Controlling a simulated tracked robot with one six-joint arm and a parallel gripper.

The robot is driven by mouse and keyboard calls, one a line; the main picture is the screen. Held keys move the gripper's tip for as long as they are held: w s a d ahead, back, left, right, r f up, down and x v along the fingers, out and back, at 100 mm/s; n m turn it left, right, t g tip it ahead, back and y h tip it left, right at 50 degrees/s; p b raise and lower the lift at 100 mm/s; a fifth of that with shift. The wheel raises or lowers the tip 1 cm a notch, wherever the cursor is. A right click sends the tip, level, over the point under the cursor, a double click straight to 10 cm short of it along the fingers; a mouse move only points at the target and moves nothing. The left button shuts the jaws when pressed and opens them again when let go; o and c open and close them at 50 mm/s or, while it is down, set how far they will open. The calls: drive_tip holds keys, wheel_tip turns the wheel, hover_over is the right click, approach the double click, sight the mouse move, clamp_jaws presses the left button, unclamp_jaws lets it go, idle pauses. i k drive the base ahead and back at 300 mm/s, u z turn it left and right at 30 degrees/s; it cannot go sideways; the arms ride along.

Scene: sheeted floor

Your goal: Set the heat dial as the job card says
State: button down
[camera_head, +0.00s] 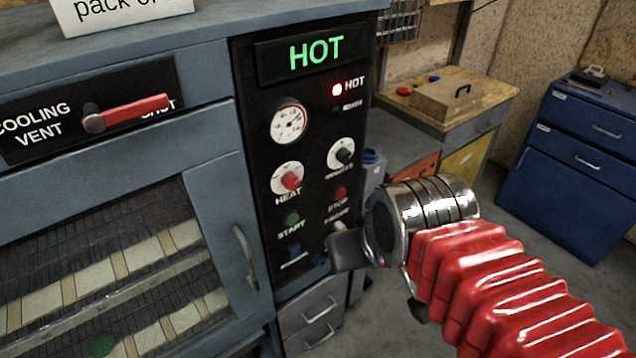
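The heat dial (291,181) is a red knob on a white round plate, labelled HEAT, on the black control panel (262,130) of a grey oven. Its exact setting is too small to read. A white card (122,12) stands on the oven top; only "pack" and part of a word show, the rest cut off by the top edge. My gripper (382,282) is in front of the panel's lower right, right of and below the heat dial, apart from it. Its dark fingers stand apart with nothing seen between them; the wrist partly hides them.
The panel also has a lit HOT sign (316,51), a gauge (289,122), a second dial (342,154), a green START button (292,219) and a red STOP button (341,193). A red vent lever (135,112) is at left. A blue cabinet (580,150) stands at right.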

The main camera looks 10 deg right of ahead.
sight(289, 180)
drive_tip(key=u, duration=0.55)
drive_tip(key=k, duration=1.35)
drive_tip(key=u, duration=0.45)
drive_tip(key=i, duration=0.85)
drive_tip(key=u, duration=0.25)
